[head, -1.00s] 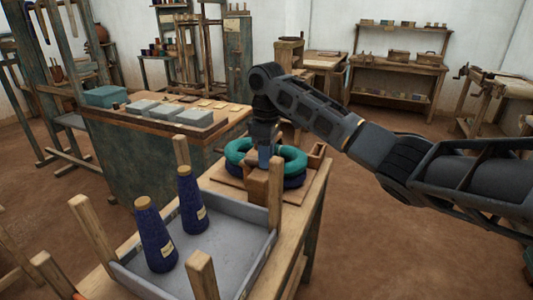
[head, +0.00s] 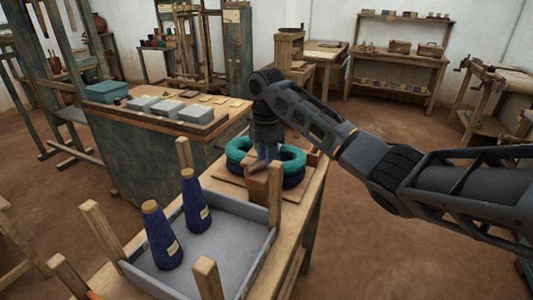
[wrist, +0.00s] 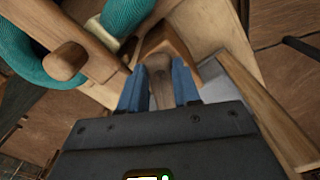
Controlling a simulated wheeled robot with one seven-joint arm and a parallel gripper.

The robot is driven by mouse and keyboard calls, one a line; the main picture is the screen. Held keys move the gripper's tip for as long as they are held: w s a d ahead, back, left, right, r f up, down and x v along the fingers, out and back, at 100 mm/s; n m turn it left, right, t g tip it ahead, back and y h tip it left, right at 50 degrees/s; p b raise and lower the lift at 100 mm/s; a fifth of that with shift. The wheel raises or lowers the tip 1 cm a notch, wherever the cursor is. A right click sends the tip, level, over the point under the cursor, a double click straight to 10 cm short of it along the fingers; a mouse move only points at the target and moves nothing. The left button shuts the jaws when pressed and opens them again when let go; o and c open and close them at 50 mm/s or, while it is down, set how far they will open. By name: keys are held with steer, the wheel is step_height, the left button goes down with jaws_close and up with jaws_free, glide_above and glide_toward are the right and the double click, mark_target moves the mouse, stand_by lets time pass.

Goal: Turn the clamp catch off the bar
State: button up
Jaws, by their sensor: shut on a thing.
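My gripper (wrist: 159,88) has its blue fingers shut on a wooden catch (wrist: 160,72), one finger on each side. In the head view my gripper (head: 267,153) points down at the near side of the yarn rings, and the wooden catch (head: 257,167) shows beside the fingers. A wooden bar (wrist: 82,32) with a rounded peg lies across the teal yarn (wrist: 125,14) in the wrist view. The catch's far end is close to a wooden block (wrist: 166,42); I cannot tell whether it still overlaps the bar. In the head view the block (head: 257,187) stands below the fingers.
Teal yarn (head: 292,158) lies on dark blue yarn (head: 293,178) on a wooden board. A grey tray (head: 225,240) with corner posts and two blue cones (head: 160,235) stands in front. A bench (head: 150,140) with grey boxes stands at left. Floor at right is open.

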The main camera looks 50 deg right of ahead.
steer(key=n, duration=0.5)
steer(key=shift+n+p, duration=0.35)
steer(key=shift+n, duration=0.05)
stand_by(0.4)
steer(key=o, duration=1.1)
steer(key=shift+c, duration=0.2)
steer(key=shift+r, duration=3.95)
